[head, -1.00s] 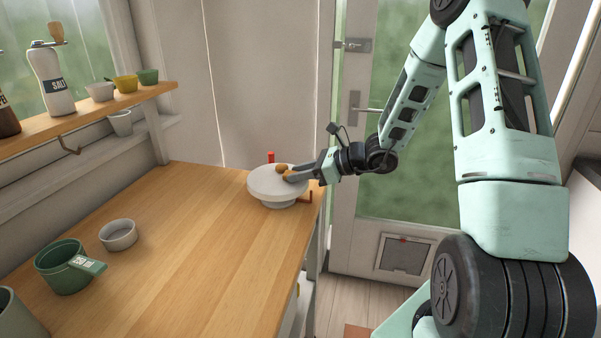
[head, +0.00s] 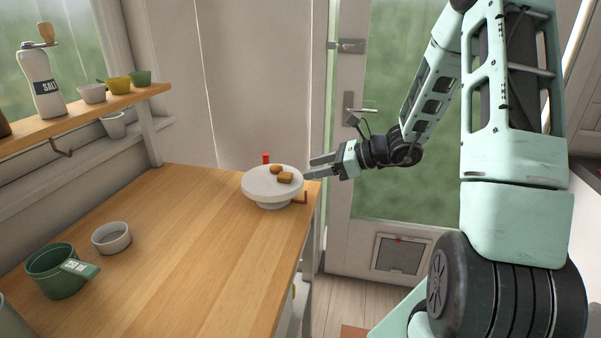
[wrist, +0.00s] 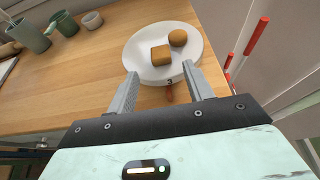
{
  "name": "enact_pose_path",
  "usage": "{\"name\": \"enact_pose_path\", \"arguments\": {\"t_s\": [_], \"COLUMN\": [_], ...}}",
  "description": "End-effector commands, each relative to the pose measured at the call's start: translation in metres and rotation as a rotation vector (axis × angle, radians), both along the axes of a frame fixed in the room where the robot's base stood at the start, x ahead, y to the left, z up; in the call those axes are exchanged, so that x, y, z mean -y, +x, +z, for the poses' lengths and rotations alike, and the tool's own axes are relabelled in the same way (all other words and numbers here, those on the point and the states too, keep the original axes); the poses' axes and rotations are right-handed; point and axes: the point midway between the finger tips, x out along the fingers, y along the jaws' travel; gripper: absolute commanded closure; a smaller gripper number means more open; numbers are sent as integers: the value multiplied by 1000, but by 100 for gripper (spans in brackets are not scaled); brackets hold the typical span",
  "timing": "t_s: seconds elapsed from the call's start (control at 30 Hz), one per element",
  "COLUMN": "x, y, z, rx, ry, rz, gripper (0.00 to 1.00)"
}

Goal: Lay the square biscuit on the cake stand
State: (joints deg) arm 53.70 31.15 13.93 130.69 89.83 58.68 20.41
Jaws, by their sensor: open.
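The square biscuit (head: 285,178) lies flat on the white cake stand (head: 258,187), near the middle of its top. In the wrist view the square biscuit (wrist: 161,55) sits to the left of and nearer than a round biscuit (wrist: 178,38) on the same stand (wrist: 139,59). The round biscuit also shows in the head view (head: 276,169). My gripper (head: 308,169) is open and empty, just right of the stand's rim. In the wrist view its fingers (wrist: 160,81) are spread at the stand's near edge, with nothing between them and apart from both biscuits.
A red object (head: 266,158) stands behind the cake stand. A green mug (head: 56,272) and a small grey bowl (head: 112,238) stand at the worktop's left. The middle of the wooden worktop is clear.

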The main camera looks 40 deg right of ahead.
Motion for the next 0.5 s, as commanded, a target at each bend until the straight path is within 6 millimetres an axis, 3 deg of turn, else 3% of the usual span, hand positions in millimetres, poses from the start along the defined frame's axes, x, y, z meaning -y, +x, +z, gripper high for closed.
{"name": "enact_pose_path", "arguments": {"t_s": [0.2,0.5], "x": [23,32], "y": [-28,-41], "z": [15,22], "rx": [2,0], "ry": [-4,-1], "rz": [-2,3], "gripper": [49,49]}}
